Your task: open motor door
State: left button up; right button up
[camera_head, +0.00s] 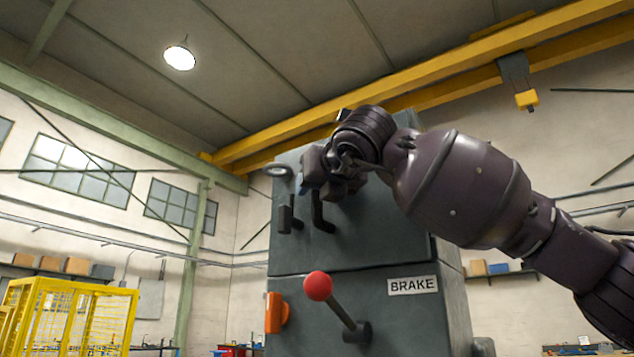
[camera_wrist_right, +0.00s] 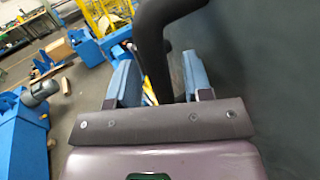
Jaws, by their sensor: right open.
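A tall dark grey cabinet (camera_head: 365,250) stands ahead in the head view. Dark angular handle-like parts (camera_head: 321,215) stick out from its upper panel. My right gripper (camera_head: 318,188) is at the upper panel, just above these parts and partly hidden by its own wrist. In the right wrist view, the blue-padded fingers of my right gripper (camera_wrist_right: 158,80) are apart, with a dark bent handle bar (camera_wrist_right: 153,45) running between them. I cannot tell whether the fingers touch the bar. The upper panel looks closed. My left gripper is not in view.
Below the upper panel are a red-knobbed lever (camera_head: 318,287), a BRAKE label (camera_head: 412,285) and an orange part (camera_head: 275,313). A yellow cage (camera_head: 70,310) stands at the left. A yellow crane beam (camera_head: 430,75) runs overhead. Blue objects (camera_wrist_right: 20,135) lie on the floor.

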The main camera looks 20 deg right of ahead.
jog(key=shift+w, duration=0.25)
grip_shut()
jog(key=shift+s+a, duration=0.1)
jog(key=shift+s, duration=0.1)
